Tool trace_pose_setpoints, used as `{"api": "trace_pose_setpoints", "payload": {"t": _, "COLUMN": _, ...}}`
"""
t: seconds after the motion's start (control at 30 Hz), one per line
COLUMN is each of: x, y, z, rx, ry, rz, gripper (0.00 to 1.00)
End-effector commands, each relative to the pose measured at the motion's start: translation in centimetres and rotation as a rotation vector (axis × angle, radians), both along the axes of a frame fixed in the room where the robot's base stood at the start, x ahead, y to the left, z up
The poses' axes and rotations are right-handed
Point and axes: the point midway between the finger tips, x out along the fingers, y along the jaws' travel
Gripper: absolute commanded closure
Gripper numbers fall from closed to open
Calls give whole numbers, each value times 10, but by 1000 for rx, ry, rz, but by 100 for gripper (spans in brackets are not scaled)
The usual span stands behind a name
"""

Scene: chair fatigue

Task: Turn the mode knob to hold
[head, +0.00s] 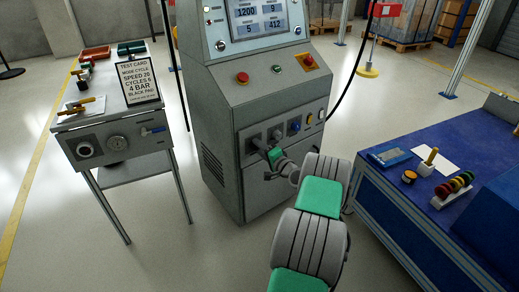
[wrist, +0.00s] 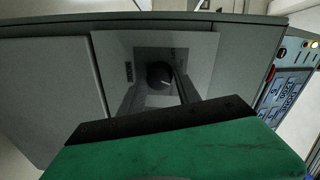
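A round black knob (wrist: 160,75) with a pale pointer line sits on a light grey plate (wrist: 200,50) on the cabinet front in the wrist view. The pointer line points toward the right of that picture. My gripper (wrist: 159,92) is open, with one dark finger on each side of the knob. I cannot tell whether the fingers touch it. In the head view my gripper (head: 262,146) is at the left end of the row of controls on the cabinet (head: 220,120), and it partly hides the knob there.
Further right in the row are a dark knob (head: 276,133), a blue control (head: 295,125) and an orange one (head: 308,117). A red button (head: 242,78) is on the sloped panel above. A side table (head: 110,115) stands left, a blue bench (head: 400,195) right.

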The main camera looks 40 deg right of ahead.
Motion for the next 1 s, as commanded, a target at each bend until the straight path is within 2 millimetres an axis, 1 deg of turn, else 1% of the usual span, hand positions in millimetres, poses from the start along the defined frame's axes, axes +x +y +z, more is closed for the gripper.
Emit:
{"api": "trace_pose_setpoints", "payload": {"t": 0.03, "x": 0, "y": 0, "z": 0, "rx": 0, "ry": 0, "rz": 0, "gripper": 56}}
{"api": "trace_pose_setpoints", "payload": {"t": 0.2, "x": 0, "y": 0, "z": 0, "rx": 0, "ry": 0, "rz": 0, "gripper": 43}}
{"api": "trace_pose_setpoints", "payload": {"t": 0.47, "x": -3, "y": 0, "z": 0, "rx": 1, "ry": 1, "rz": -1, "gripper": 43}}
{"api": "trace_pose_setpoints", "payload": {"t": 0.57, "x": -16, "y": 0, "z": 2, "rx": 3, "ry": 1, "rz": -4, "gripper": 43}}
{"api": "trace_pose_setpoints", "payload": {"t": 0.7, "x": -45, "y": 2, "z": 5, "rx": 3, "ry": 1, "rz": -5, "gripper": 43}}
{"api": "trace_pose_setpoints", "payload": {"t": 0.8, "x": -64, "y": 4, "z": 6, "rx": 2, "ry": 1, "rz": -5, "gripper": 43}}
{"api": "trace_pose_setpoints", "payload": {"t": 0.9, "x": -74, "y": 6, "z": 7, "rx": 2, "ry": 1, "rz": -1, "gripper": 43}}
{"api": "trace_pose_setpoints", "payload": {"t": 1.0, "x": -77, "y": 7, "z": 7, "rx": 0, "ry": 0, "rz": 0, "gripper": 43}}
